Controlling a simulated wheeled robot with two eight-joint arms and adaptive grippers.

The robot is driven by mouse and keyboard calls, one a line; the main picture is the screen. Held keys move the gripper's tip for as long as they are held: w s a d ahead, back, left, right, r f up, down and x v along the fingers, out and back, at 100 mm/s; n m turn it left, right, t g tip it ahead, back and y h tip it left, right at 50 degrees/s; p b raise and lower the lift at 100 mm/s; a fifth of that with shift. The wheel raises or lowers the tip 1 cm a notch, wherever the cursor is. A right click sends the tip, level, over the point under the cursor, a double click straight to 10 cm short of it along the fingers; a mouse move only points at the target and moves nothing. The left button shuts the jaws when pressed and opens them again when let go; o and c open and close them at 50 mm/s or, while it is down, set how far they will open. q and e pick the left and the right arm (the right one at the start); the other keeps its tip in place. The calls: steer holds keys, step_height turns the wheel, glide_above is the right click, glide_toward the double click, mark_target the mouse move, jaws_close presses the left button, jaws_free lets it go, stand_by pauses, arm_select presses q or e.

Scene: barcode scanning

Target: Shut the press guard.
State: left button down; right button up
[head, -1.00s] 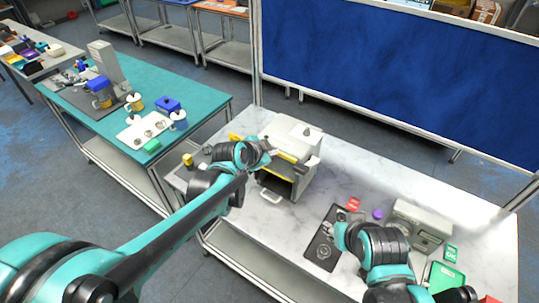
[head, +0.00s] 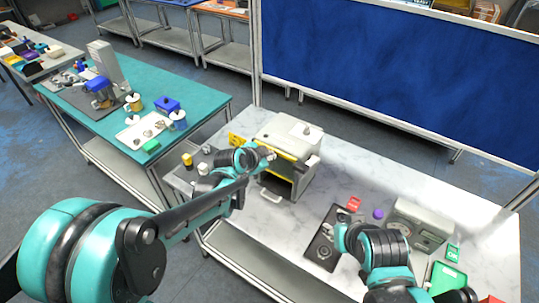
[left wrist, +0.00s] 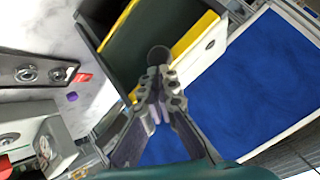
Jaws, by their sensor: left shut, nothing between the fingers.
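The press (head: 292,130) is a white box at the back of the marble-topped table. Its front shows a dark opening with yellow edging, and the guard appears to stand open there. My left gripper (head: 268,152) is at the yellow edge on the upper front left of the press. In the left wrist view its shut fingers (left wrist: 160,85) hold nothing. A dark round knob (left wrist: 158,55) is just beyond the fingertips, by the yellow-edged frame (left wrist: 195,38); contact is unclear. My right arm is over the table's front right, with its gripper not recognisable.
A black plate with round fittings (head: 325,240) lies right of the press. A grey device (head: 418,228), a purple piece (head: 378,214) and a green tray (head: 447,277) are farther right. A blue panel (head: 400,70) stands behind. The marble between press and plate is clear.

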mark_target(272, 163)
arm_select(q)
step_height(272, 163, down, 11)
steer(key=b, duration=0.8)
arm_select(e)
step_height(272, 163, down, 9)
